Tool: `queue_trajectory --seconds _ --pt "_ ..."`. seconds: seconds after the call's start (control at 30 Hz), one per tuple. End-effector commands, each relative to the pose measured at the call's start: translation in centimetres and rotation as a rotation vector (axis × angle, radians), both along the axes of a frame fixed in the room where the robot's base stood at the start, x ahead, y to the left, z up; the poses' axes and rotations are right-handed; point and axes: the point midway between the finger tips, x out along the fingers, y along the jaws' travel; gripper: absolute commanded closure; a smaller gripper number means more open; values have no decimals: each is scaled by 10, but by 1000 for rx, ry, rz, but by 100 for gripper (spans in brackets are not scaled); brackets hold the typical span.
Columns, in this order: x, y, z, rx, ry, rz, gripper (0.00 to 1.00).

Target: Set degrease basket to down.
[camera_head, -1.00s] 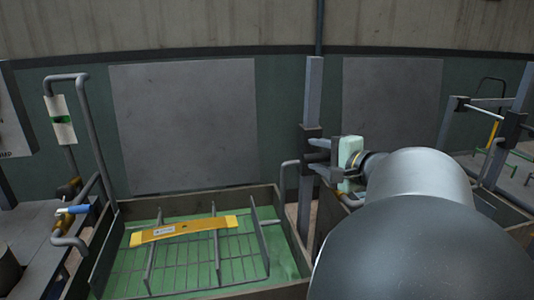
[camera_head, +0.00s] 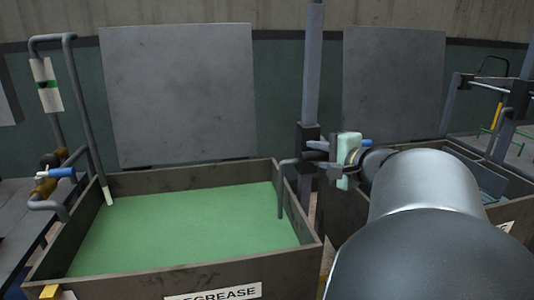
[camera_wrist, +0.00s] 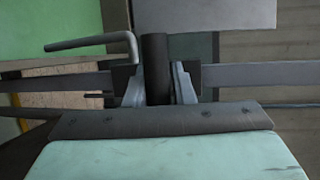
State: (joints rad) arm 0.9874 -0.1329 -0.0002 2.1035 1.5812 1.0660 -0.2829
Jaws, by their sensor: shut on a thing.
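The degrease tank (camera_head: 110,280) stands left of centre in the head view, with a label (camera_head: 215,293) reading "EGREASE" in view. Flat green liquid (camera_head: 180,225) fills it. The basket is not visible; a bent grey hanger rod (camera_head: 281,190) runs down into the liquid at the right side. The rod joins a dark carriage (camera_head: 308,135) on an upright grey post (camera_head: 311,70). In the wrist view my gripper (camera_wrist: 158,88) is shut on a dark upright handle (camera_wrist: 155,60). In the head view my arm partly hides the gripper.
A bent pipe (camera_head: 70,90) with a tag and a blue-handled valve (camera_head: 60,173) stands at the left. Another tank (camera_head: 345,215) and a rack frame (camera_head: 490,85) are at the right. Grey panels (camera_head: 180,95) back the wall.

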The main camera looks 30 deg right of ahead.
Motion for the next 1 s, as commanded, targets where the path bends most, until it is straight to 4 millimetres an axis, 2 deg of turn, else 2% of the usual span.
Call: queue_trajectory --seconds 0.03,0.3,0.87,0.9,0.93,1.0 --pt "0 0 -26 3 7 1 100" --pt "0 0 -57 3 7 0 100" --pt "-1 -1 -65 5 12 -2 100" --pt "-1 -1 -65 6 12 -3 67" --pt "-1 -1 -65 6 11 -3 59" --pt "0 -1 -64 6 9 -3 57"
